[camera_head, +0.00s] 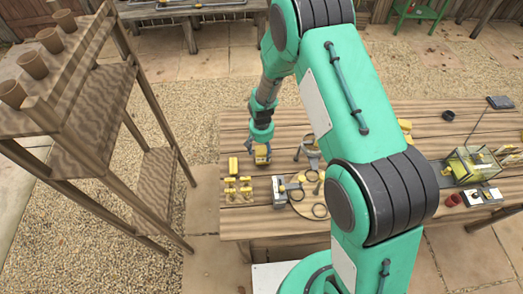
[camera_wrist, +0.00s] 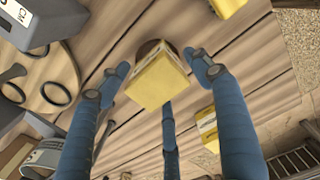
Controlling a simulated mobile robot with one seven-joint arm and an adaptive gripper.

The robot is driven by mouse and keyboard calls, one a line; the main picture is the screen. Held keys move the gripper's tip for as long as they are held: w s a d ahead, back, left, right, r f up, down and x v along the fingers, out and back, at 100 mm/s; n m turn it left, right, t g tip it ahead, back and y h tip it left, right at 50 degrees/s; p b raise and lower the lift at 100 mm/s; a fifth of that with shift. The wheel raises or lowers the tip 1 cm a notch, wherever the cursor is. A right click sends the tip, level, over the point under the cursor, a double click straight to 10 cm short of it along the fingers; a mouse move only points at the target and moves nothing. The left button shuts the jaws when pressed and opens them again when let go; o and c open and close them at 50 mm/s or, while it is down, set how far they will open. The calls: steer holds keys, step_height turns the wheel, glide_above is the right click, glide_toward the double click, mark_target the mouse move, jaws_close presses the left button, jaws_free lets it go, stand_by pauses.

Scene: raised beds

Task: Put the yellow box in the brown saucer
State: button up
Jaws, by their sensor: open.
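A yellow box (camera_wrist: 158,82) sits between the spread blue fingers of my gripper (camera_wrist: 161,72) in the wrist view, with gaps at its sides. My gripper is open. A dark brown round rim, seemingly the brown saucer (camera_wrist: 148,46), shows just beyond the box, which hides most of it. I cannot tell whether the box rests fully inside it. In the head view my gripper (camera_head: 262,146) is low over the table's left part, with the yellow box (camera_head: 263,158) at its fingers; the saucer is not clear there.
Other yellow boxes lie close by in the wrist view, one at the top (camera_wrist: 228,7) and one at the right (camera_wrist: 208,128). Several yellow pieces (camera_head: 238,187) stand at the wooden table's left edge. A round board (camera_wrist: 58,85) with dark ring handles lies left of my gripper.

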steer(key=shift+r, duration=0.1)
steer(key=shift+w+r+p, duration=0.1)
steer(key=shift+r+p, duration=0.25)
steer(key=shift+r, duration=0.35)
step_height(320, 180, up, 11)
steer(key=shift+r+b, duration=0.15)
steer(key=shift+b, duration=0.2)
stand_by(0.4)
